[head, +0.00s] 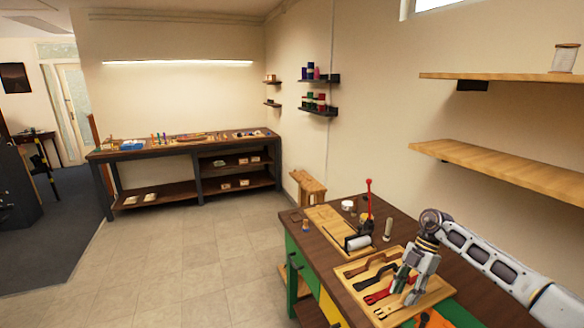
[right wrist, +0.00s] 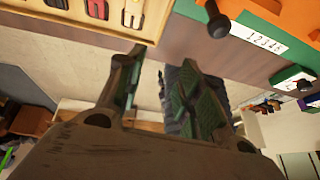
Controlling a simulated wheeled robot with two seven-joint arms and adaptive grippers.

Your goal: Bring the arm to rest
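My right arm comes in from the right in the head view, with its gripper (head: 406,287) pointing down at the wooden tool tray (head: 440,291) on the workbench. In the right wrist view the two fingers of this gripper (right wrist: 160,95) stand apart with nothing between them. The tray holds dark and red handled tools (head: 378,288) in slots. The gripper hides part of the tray, and I cannot tell whether it touches the tray. My left gripper is not in view.
A wooden board with a red-handled lever device (head: 368,205) and a pale roller (head: 357,242) stands left of the tray. Drawers with black knobs (right wrist: 218,25) show in the right wrist view. Shelves (head: 505,170) hang above my arm. The floor (head: 190,285) left of the bench is clear.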

